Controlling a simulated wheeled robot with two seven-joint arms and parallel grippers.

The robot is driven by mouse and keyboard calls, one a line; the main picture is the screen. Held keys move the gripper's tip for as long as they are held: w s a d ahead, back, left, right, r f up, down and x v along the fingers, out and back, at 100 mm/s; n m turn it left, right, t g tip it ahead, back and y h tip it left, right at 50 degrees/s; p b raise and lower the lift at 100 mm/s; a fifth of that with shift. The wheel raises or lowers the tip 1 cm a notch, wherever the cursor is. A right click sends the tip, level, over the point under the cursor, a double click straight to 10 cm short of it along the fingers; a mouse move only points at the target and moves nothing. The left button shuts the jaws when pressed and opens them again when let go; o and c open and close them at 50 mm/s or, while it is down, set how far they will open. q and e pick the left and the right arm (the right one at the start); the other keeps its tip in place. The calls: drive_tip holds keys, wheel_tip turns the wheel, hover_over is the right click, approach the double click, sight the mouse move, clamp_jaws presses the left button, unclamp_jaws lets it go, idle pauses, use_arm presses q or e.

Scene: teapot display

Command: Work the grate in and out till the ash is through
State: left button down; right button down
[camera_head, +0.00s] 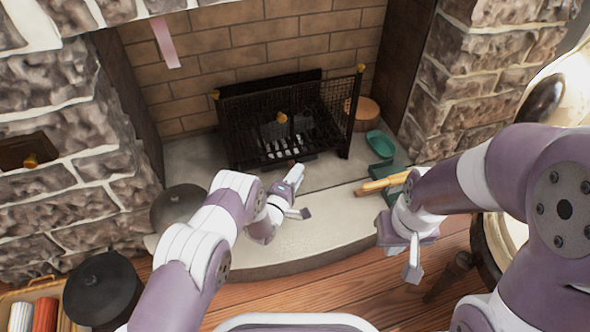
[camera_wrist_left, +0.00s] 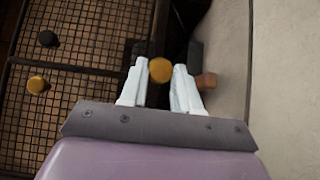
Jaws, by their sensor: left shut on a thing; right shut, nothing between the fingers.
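The black iron grate (camera_head: 290,150) sits in the fireplace behind a mesh screen with brass knobs, with pale patches showing between its bars. My left gripper (camera_head: 298,172) is at the low front of the grate. In the left wrist view its fingers (camera_wrist_left: 160,82) are shut on a round brass knob (camera_wrist_left: 160,70), beside dark metal parts. In the head view that knob is not clearly visible. Any ash beneath the grate is hidden. My right gripper (camera_head: 413,268) is shut and empty, above the wooden floor in front of the hearth's right side.
The mesh screen (camera_head: 338,112) stands close around the grate. A teal dish (camera_head: 380,144), a round wooden block (camera_head: 362,113) and yellow sticks (camera_head: 384,183) lie to the right. Dark lidded pots (camera_head: 100,285) stand at the left. The pale hearth slab (camera_head: 300,240) is mostly clear.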

use_arm(q)
drive_tip(key=c, duration=0.8)
unclamp_jaws()
drive_tip(key=shift+s+d, duration=0.1)
drive_tip(key=shift+s, duration=0.1)
